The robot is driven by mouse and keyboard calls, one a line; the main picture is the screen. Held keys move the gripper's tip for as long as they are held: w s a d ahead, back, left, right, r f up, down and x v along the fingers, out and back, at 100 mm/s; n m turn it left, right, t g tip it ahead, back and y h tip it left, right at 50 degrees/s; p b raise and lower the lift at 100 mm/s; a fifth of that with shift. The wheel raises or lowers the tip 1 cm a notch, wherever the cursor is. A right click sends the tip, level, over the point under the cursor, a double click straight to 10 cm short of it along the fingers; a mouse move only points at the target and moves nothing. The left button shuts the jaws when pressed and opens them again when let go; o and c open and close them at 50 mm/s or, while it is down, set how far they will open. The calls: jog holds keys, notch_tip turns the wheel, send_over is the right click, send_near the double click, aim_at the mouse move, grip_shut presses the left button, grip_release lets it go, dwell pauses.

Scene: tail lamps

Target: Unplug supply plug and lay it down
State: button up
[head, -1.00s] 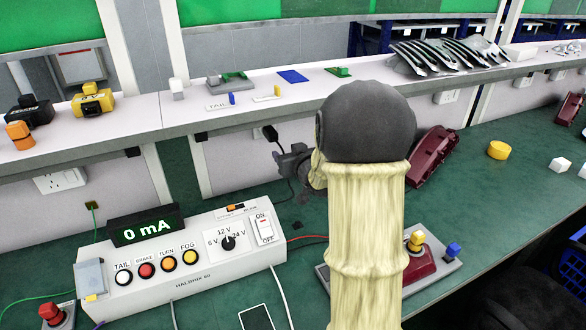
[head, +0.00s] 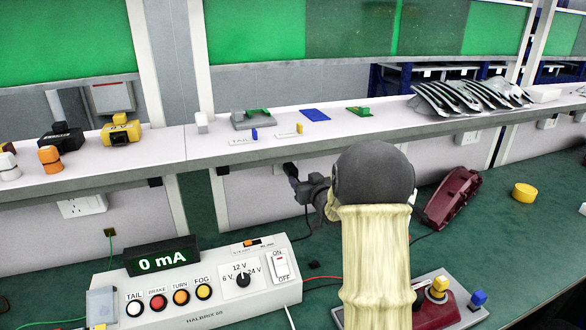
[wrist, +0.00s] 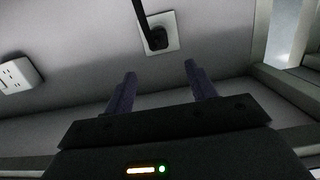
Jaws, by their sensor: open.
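The black supply plug (wrist: 155,39) sits in a white wall outlet (wrist: 172,22) in the wrist view, with its dark cord running to the top edge. In the head view the plug (head: 290,170) shows small and dark on the wall under the shelf. My gripper (wrist: 160,84) is open and empty; its two fingers point at the wall on either side of the plug's line, with a gap short of it. In the head view my gripper (head: 309,188) is just right of and below the plug, partly hidden by my arm.
A white test console (head: 200,285) reading 0 mA stands on the green bench below. A shelf (head: 180,170) with parts runs above the plug. A dark red lamp housing (head: 450,198) lies to the right. Another outlet (wrist: 17,73) is at left in the wrist view.

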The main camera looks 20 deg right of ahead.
aim_at(294, 171)
jog(key=w, duration=0.4)
jog(key=w+f+p, duration=0.1)
jog(key=w, duration=0.7)
jog(key=shift+f, duration=0.4)
jog(key=c, duration=1.2)
jog(key=shift+s, duration=0.1)
jog(key=shift+s, duration=0.1)
jog(key=shift+s, duration=0.65)
jog(key=shift+s+b, duration=0.6)
jog(key=shift+s, duration=0.2)
jog(key=shift+s+b, duration=0.4)
jog(key=shift+s, duration=0.55)
